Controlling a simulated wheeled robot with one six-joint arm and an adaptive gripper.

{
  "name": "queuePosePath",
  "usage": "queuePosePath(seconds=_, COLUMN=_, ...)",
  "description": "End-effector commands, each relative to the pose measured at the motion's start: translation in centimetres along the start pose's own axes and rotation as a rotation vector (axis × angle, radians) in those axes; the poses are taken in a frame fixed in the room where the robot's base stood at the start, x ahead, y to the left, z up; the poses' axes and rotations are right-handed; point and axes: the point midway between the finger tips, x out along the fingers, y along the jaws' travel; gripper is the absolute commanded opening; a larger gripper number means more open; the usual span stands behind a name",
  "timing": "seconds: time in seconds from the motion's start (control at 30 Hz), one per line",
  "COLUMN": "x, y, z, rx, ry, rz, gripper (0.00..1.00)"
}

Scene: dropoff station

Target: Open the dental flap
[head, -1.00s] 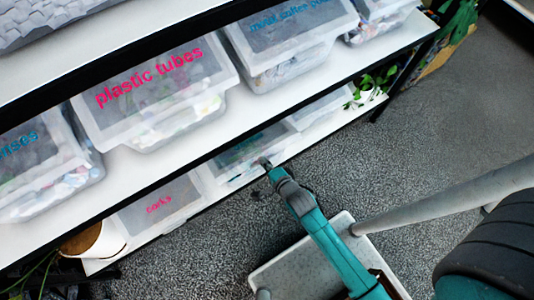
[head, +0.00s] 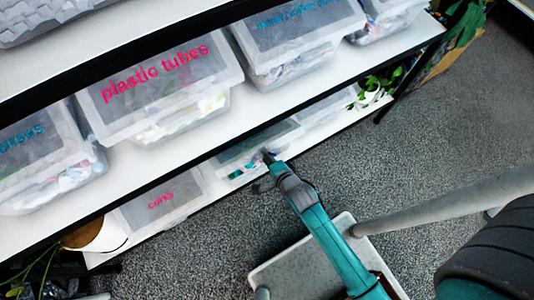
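A clear box (head: 222,166) stands on the lowest shelf, just right of the box labelled "corks". It has a grey front flap (head: 258,142), and coloured contents show below the flap. Its label is too small and too covered to read, so I cannot confirm that it is the dental box. My gripper (head: 268,157) is at the front of this box, at the flap's lower right part. The fingers are small and dark in this view. I cannot tell whether they are open or shut, or whether they touch the flap.
The "corks" box (head: 160,200) is to the left, and another clear box (head: 325,106) is to the right. The "plastic tubes" box (head: 165,90) stands on the shelf above, whose black edge (head: 225,146) overhangs the area. A potted plant (head: 368,95) is at the shelf's right end.

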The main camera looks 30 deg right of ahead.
Motion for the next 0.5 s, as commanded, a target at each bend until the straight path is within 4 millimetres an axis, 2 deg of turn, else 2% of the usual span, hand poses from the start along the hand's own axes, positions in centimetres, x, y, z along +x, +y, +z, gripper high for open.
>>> queuePosePath(seconds=0.27, x=-0.3, y=0.1, z=0.0, rx=0.000, ry=0.000, rz=0.002, gripper=0.31)
queuePosePath(seconds=0.37, x=-1.1, y=0.2, z=0.0, rx=0.000, ry=0.000, rz=0.003, gripper=0.31)
queuePosePath(seconds=0.5, x=-3.3, y=0.2, z=0.0, rx=0.000, ry=0.000, rz=0.004, gripper=0.31)
